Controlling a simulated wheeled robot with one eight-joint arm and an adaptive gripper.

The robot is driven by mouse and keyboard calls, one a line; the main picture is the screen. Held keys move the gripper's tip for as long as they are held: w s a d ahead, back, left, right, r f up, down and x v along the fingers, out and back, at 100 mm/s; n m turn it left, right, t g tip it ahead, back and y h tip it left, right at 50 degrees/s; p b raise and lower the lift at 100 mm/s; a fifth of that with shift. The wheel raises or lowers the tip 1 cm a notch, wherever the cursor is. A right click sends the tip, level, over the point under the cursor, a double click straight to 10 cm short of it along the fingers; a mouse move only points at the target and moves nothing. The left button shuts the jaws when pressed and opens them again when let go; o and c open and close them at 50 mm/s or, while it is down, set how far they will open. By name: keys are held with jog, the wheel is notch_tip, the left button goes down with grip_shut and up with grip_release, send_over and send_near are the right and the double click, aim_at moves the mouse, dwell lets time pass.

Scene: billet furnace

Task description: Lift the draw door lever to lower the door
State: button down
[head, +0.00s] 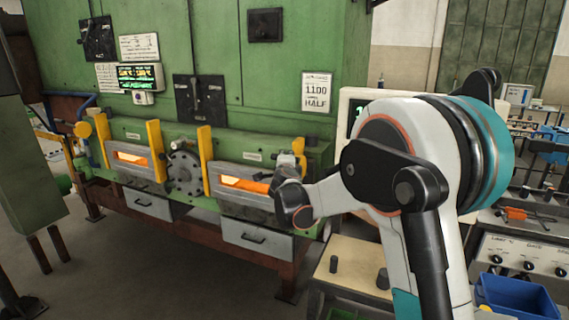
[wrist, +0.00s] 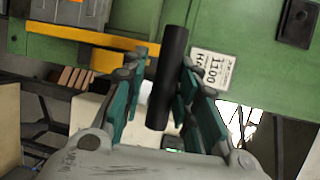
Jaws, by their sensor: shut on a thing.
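A black cylindrical handle (wrist: 172,75), which looks like the draw door lever's grip, stands between my gripper's teal fingers (wrist: 166,72) in the wrist view. The fingers are shut on it, one on each side. In the head view, my gripper (head: 287,182) is at the right end of the furnace front, beside the right door (head: 238,204). The arm hides most of the lever there. An orange glow (head: 243,184) shows in the opening above the right door's lower grey part. The left door (head: 143,178) also has a glowing slot.
Yellow uprights (head: 205,160) flank the doors on the green furnace (head: 225,60). A black round hub (head: 184,172) sits between the doors. A small table (head: 345,262) with dark pegs stands below my arm. The floor at front left is open.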

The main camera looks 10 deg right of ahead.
jog(key=shift+w+d+r, duration=0.1)
jog(key=shift+w+r, duration=0.2)
jog(key=shift+r, duration=0.3)
jog(key=c, duration=1.4)
grip_release()
jog(key=shift+d, duration=0.1)
jog(key=shift+c, duration=0.2)
jog(key=shift+w+d+f, duration=0.1)
jog(key=shift+w+d, duration=0.05)
jog(key=shift+d, duration=0.05)
jog(key=shift+a+f, duration=0.1)
jog(key=shift+s, duration=0.2)
jog(key=v, duration=1.1)
jog(key=shift+s+a, duration=0.15)
jog(key=shift+s, duration=0.2)
jog(key=shift+r, duration=0.25)
